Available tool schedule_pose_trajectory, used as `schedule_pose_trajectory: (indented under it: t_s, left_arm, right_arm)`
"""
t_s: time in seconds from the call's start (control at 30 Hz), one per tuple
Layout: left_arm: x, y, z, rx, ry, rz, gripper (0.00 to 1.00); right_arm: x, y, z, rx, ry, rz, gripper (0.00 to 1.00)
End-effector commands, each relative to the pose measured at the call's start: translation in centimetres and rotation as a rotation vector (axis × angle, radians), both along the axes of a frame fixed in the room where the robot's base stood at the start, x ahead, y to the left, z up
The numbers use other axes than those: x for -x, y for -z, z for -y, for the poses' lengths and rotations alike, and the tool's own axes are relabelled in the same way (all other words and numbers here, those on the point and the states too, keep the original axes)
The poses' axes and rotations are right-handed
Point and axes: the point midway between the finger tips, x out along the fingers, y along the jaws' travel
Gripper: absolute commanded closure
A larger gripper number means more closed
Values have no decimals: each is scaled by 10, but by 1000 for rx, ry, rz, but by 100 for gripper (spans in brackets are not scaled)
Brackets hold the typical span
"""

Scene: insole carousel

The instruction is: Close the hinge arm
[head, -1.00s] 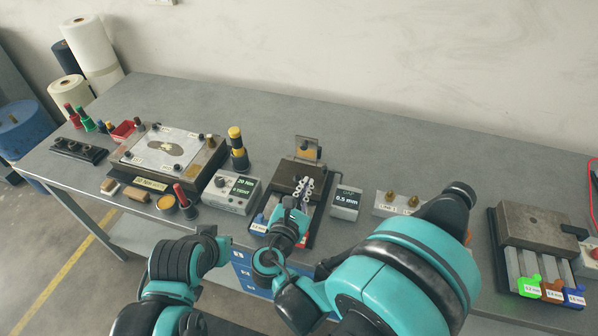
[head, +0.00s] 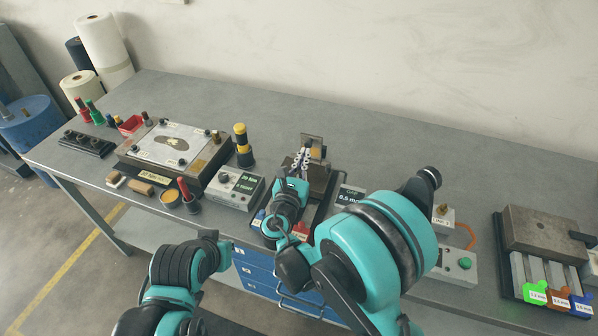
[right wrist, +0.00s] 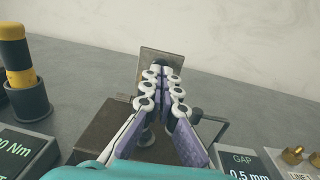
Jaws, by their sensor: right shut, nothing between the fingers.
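The hinge arm, an upright metal plate (head: 318,142), stands at the back of a dark block fixture (head: 321,176) in the middle of the table. In the right wrist view the plate (right wrist: 181,64) rises behind my fingertips, and the block (right wrist: 103,125) lies below them. My right gripper (head: 302,157) is shut and empty, above the block and in front of the plate. It also shows in the right wrist view (right wrist: 162,75), where its fingers cover part of the plate. I cannot tell whether they touch it. My left gripper is not in view; only my left arm's links show.
A torque readout box (head: 235,188) and a yellow-black post (head: 242,146) stand left of the fixture. A gap display (head: 349,196) stands close on its right. Another block fixture with coloured tabs (head: 545,228) is at the far right. The table behind is clear.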

Motion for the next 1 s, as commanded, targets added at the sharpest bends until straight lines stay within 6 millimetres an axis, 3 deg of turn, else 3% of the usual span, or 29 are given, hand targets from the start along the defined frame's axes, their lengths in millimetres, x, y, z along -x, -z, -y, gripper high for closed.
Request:
schedule_pose_trajectory:
  t_s: [0.2,0.57,1.0]
  left_arm:
    - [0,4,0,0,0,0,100]
    - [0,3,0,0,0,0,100]
    - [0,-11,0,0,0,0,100]
  right_arm:
    - [-13,0,3,0,0,0,100]
    - [-14,-1,3,-1,0,-2,100]
    - [-20,-7,6,-23,1,-68,100]
